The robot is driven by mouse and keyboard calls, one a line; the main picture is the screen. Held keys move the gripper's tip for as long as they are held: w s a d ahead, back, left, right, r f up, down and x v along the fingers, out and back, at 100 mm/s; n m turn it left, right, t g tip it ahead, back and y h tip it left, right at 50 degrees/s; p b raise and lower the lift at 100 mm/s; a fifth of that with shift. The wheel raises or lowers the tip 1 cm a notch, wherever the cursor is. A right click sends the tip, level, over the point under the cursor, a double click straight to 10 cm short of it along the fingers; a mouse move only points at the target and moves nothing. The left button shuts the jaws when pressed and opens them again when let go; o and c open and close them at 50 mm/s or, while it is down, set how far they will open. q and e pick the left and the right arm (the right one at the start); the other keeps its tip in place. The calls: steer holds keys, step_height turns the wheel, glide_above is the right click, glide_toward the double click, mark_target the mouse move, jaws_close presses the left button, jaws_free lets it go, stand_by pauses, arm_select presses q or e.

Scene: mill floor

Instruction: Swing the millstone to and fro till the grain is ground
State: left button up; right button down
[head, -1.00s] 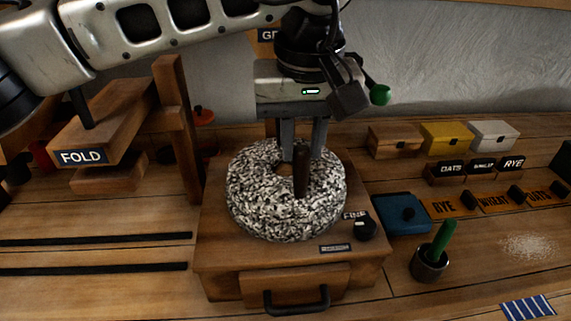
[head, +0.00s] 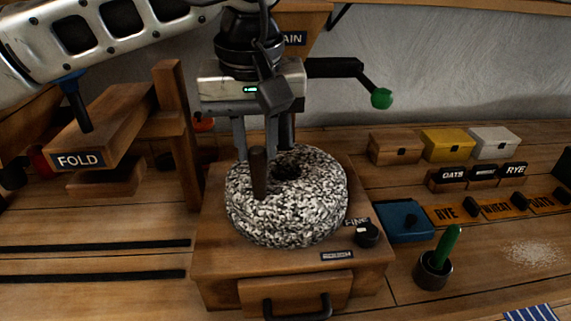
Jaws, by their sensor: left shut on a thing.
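The speckled grey millstone (head: 310,210) lies flat on a wooden mill box (head: 215,258) in the middle of the head view. A brown upright handle peg (head: 258,175) stands on the left side of the stone. My left gripper (head: 257,150) comes down from above and is shut on this peg. The stone's centre hole is partly visible to the right of the peg. A drawer (head: 250,297) with a black handle is in the box front and looks shut. My right gripper is not in view.
A green-knobbed crank (head: 380,98) sticks out behind my left gripper. A FOLD-labelled wooden piece (head: 78,160) stands at left. At right are a blue box (head: 405,220), a cup with a green stick (head: 433,272), small chests (head: 447,144) and pale scattered powder (head: 533,252).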

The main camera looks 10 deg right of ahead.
arm_select(q)
steer(key=o, duration=1.1)
step_height(320, 180, up, 5)
steer(key=p, duration=0.4)
steer(key=shift+r, duration=0.1)
steer(key=shift+r+p, duration=0.4)
steer(key=shift+r, duration=1.5)
